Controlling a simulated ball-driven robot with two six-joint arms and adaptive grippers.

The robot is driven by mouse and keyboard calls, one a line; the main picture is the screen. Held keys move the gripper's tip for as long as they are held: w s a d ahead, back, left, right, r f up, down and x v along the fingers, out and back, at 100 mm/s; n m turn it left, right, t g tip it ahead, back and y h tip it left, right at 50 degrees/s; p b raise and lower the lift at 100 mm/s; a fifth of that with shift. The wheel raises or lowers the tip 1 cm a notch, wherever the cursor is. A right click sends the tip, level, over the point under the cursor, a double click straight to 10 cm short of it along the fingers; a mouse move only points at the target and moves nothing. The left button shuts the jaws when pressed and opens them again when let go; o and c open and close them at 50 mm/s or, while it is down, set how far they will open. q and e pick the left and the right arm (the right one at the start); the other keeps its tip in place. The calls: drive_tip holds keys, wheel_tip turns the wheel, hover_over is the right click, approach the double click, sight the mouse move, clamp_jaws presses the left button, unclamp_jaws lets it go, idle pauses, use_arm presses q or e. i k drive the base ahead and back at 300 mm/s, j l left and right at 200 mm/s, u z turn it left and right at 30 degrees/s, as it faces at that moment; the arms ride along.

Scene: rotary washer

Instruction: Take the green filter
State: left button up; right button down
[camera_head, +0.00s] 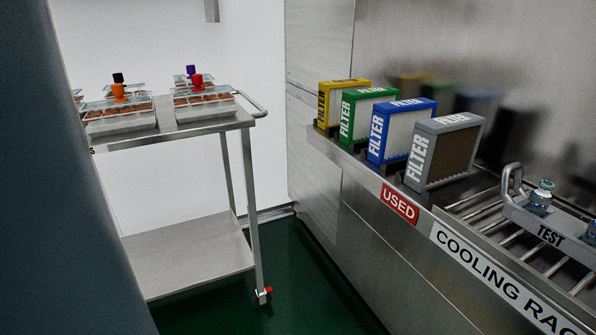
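The green filter (350,119) stands upright on the steel counter at right, in a row of filters. It has a green frame with white lettering and a pale filter face. The yellow filter (323,106) stands behind it to the left, and the blue filter (377,135) stands in front of it to the right, partly covering its face. Neither of my grippers shows in the head view.
A grey filter (418,158) with a dark face stands nearest in the row, above a red USED label (400,204). A cooling rack (485,217) with a TEST holder (550,228) lies at right. A steel cart (183,133) with trays stands at left. Green floor lies between.

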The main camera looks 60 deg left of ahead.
sight(356, 106)
drive_tip(key=u, duration=1.45)
